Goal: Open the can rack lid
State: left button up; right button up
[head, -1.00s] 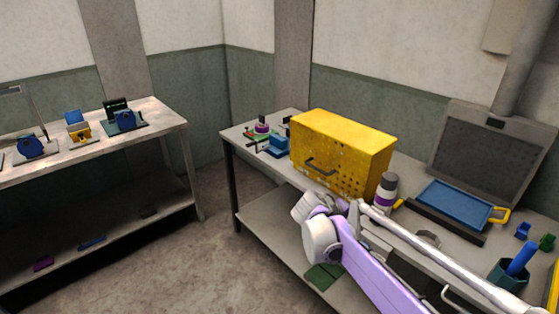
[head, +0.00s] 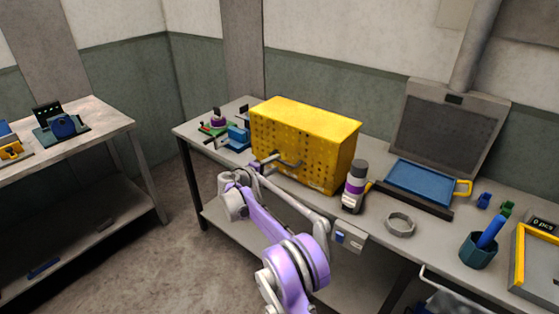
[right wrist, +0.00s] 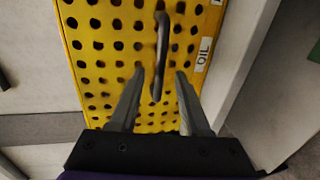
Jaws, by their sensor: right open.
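The can rack is a yellow perforated box (head: 309,148) on the grey bench, with a dark bar handle (head: 289,163) on its front panel. The panel looks closed. My right gripper (head: 270,160) is in front of the panel at the handle's left part. In the right wrist view the open fingers (right wrist: 160,74) point at the yellow panel (right wrist: 109,45), with the handle (right wrist: 162,45) lying between them in the picture. I cannot tell whether the fingertips reach past the bar. A white label reading OIL (right wrist: 204,52) is beside it. My left gripper is not in view.
Further right are a blue tray (head: 420,181), a grey ring (head: 400,224) and a teal cup (head: 478,250).

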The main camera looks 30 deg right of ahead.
aim_at(280, 160)
jog(key=shift+x, duration=2.05)
grip_shut()
